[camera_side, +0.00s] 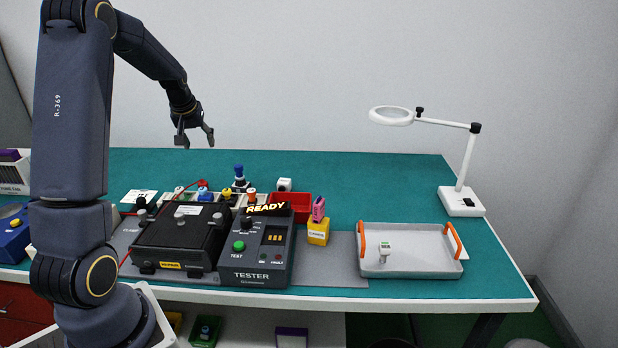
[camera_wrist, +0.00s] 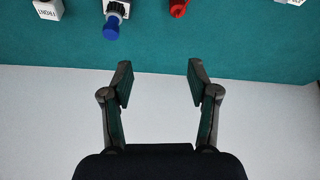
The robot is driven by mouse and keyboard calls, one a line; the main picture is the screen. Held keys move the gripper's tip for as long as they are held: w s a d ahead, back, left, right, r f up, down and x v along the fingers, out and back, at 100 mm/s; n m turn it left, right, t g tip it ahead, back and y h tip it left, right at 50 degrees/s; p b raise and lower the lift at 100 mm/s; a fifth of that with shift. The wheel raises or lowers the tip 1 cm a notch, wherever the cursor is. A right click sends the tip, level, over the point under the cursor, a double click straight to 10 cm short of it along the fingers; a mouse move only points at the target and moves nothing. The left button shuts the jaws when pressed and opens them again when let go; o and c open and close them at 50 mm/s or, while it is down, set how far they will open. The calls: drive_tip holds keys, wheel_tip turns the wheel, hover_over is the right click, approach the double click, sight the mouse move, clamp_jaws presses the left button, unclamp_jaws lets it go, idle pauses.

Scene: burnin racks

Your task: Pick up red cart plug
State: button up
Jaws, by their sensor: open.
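A red plug-like piece (camera_wrist: 178,8) shows at the top edge of the wrist view, partly cut off, on the teal bench top. I take it for the red cart plug. I cannot pick it out surely in the side view, where the equipment crowds together. My gripper (camera_side: 195,138) hangs high above the back left of the bench, fingers apart and empty. In the wrist view my open gripper (camera_wrist: 160,82) has only the bench's back edge and floor or wall between its fingers, apart from the red piece.
A blue-topped piece (camera_wrist: 111,27) stands left of the red one, beside a white block (camera_wrist: 48,9). The side view shows a black unit (camera_side: 180,236), a tester (camera_side: 255,272), a red bin (camera_side: 304,200), a grey tray (camera_side: 410,270) and a magnifier lamp (camera_side: 462,200).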

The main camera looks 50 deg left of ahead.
wheel_tip(320, 180, down, 3)
drive_tip(key=s+a, duration=0.2)
drive_tip(key=s, duration=0.1)
approach(202, 181)
drive_tip(key=shift+n+g, duration=0.4)
drive_tip(key=x, duration=0.5)
drive_tip(key=shift+a, duration=0.2)
drive_tip(key=shift+w+x, duration=0.15)
drive_tip(key=shift+x, duration=1.4)
drive_tip(key=shift+w+x, duration=0.15)
drive_tip(key=shift+x, duration=1.4)
drive_tip(key=shift+d, duration=0.15)
drive_tip(key=shift+c, duration=0.4)
clamp_jaws()
drive_tip(key=shift+r, duration=0.1)
